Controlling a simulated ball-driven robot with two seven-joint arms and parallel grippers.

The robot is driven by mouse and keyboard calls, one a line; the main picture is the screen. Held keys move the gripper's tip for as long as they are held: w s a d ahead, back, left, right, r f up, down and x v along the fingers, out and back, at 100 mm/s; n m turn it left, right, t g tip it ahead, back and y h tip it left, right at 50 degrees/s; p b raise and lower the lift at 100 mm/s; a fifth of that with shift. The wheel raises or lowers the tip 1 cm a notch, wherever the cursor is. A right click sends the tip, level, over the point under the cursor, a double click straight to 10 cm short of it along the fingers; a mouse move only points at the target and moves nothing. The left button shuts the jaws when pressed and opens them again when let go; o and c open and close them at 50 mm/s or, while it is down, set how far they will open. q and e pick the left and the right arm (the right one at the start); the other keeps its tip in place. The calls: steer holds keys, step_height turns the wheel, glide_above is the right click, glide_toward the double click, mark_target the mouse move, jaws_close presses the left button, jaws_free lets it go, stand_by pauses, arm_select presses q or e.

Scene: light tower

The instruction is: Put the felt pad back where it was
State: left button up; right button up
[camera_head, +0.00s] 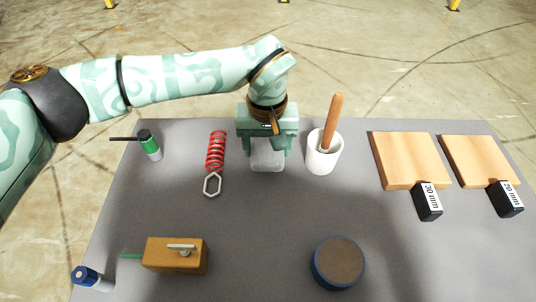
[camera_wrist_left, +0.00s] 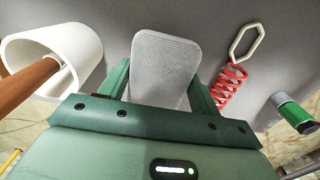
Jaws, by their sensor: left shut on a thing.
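The felt pad, as I take it, is a pale grey, rounded rectangular piece (camera_head: 267,159). It hangs below my left gripper (camera_head: 266,148) near the back middle of the table. In the left wrist view the pad (camera_wrist_left: 166,62) shows a finely textured face between the two green fingers of the left gripper (camera_wrist_left: 163,82), which is shut on its sides. I cannot tell whether its lower edge touches the table. My right gripper is in neither view.
A white cup with a wooden-handled tool (camera_head: 323,158) stands close right of the gripper; a red spring hook (camera_head: 214,160) lies left. A green-banded cylinder (camera_head: 149,146), wooden block (camera_head: 176,256), blue round tin (camera_head: 337,263) and two boards (camera_head: 408,158) (camera_head: 480,160) surround clear mid-table.

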mark_target(268, 155)
arm_select(q)
steer(key=f, duration=0.1)
steer(key=f+b, duration=0.2)
steer(key=f, duration=0.1)
steer(key=shift+w+d, duration=0.1)
steer(key=shift+w, duration=0.25)
steer(key=shift+f, duration=0.15)
steer(key=shift+r, duration=0.2)
steer(key=shift+f, duration=0.15)
steer(key=o, duration=0.9)
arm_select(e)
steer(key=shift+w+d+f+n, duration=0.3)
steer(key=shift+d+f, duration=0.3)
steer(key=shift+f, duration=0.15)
arm_select(q)
step_height(268, 155, up, 12)
steer(key=p, duration=0.4)
steer(key=shift+f, duration=0.2)
steer(key=shift+r+p, duration=0.3)
steer(key=shift+r, duration=0.1)
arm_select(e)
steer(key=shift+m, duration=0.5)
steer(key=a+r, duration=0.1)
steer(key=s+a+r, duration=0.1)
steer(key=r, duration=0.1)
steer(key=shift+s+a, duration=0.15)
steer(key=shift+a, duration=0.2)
